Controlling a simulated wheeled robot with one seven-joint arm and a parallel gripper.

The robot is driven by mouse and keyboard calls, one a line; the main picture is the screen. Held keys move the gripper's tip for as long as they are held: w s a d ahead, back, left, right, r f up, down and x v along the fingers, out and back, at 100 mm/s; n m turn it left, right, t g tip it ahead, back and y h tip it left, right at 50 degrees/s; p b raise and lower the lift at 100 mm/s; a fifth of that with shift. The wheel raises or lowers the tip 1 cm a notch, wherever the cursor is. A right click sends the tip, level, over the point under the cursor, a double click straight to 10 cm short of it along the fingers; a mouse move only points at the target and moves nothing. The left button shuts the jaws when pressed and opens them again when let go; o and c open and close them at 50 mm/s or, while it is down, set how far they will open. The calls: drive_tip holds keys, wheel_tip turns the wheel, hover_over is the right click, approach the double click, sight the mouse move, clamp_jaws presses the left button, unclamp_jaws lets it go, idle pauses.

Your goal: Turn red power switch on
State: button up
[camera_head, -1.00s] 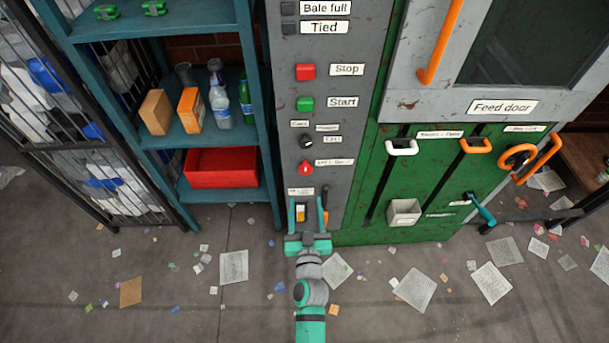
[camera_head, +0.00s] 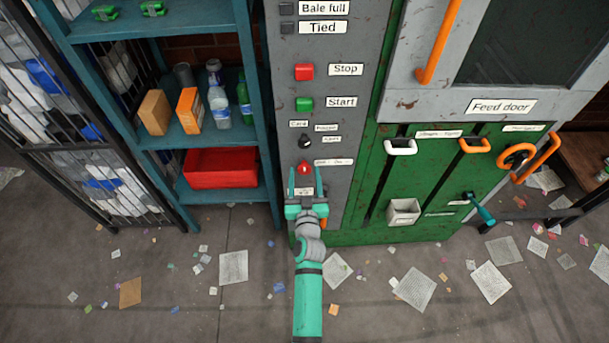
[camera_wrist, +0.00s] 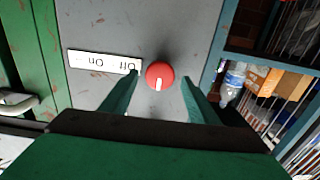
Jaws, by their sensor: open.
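The red power switch (camera_head: 304,168) is a round knob on the grey control panel (camera_head: 347,120), beside a small white label (camera_head: 334,162). In the wrist view the red knob (camera_wrist: 160,75) carries a white mark at its lower edge, and the label (camera_wrist: 104,62) reads "Off On" upside down. My gripper (camera_head: 305,177) is open just below the knob in the head view. In the wrist view its two green fingers (camera_wrist: 160,92) stand either side of the knob, with gaps; I cannot tell whether the tips reach its depth.
Above the knob are a black selector (camera_head: 305,142), a green Start button (camera_head: 305,104) and a red Stop button (camera_head: 305,72). A teal shelf (camera_head: 262,120) with bottles and boxes stands close on the left. Green machine panels with handles (camera_head: 401,147) are on the right.

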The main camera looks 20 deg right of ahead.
drive_tip(key=shift+w+d, duration=0.1)
drive_tip(key=shift+w, duration=0.05)
drive_tip(key=c, duration=1)
